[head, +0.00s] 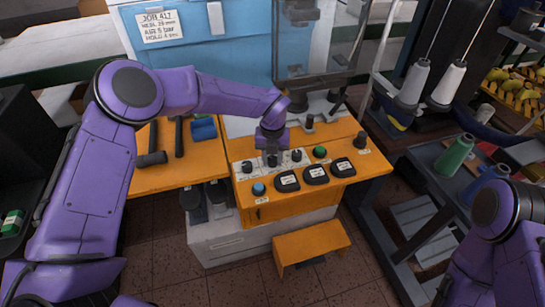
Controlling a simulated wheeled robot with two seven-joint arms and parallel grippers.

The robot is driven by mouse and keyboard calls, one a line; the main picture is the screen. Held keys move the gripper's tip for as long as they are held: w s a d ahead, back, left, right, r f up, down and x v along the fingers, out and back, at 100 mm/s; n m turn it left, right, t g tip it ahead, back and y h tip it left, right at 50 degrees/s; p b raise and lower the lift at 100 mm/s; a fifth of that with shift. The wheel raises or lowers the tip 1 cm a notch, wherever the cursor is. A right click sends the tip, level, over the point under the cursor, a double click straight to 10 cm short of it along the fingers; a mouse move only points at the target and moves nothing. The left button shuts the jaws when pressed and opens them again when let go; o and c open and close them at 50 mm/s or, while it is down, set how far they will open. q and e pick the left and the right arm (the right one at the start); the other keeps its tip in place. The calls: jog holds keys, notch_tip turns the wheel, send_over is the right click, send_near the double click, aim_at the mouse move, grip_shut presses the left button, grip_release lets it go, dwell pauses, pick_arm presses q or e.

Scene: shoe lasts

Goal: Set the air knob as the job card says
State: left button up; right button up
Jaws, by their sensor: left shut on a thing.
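The white job card (160,27) is on the blue machine front at the upper left; it seems to read JOB 417, HEEL 28 mm, AIR 5 bar and a HOLD line in smaller, blurred print. On the orange control panel (262,213) stands a row of small black knobs. My left gripper (272,150) points down over this row and is shut on the middle knob (272,161). The gripper hides part of it, and its label and setting are too small to read. A left knob (247,167) and a right knob (296,156) flank it. My right gripper is out of view.
A green button (320,152), a blue button (258,188) and several black labelled pads (315,174) share the panel. Hammers (152,158) lie on the orange bench at left. Thread cones (448,82) and a dark cart (440,165) stand at right.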

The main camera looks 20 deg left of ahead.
pick_arm(q)
jog(key=m, duration=0.4)
jog(key=shift+r, duration=0.1)
jog(key=m+p, duration=0.1)
jog(key=m, duration=0.3)
jog(key=shift+m, duration=0.3)
jog(key=m+p, duration=0.1)
jog(key=m, duration=0.3)
jog(key=shift+w, duration=0.1)
jog(key=shift+m+p, duration=0.35)
jog(key=shift+m, duration=1.75)
jog(key=o, duration=1)
jog(key=shift+o, duration=0.2)
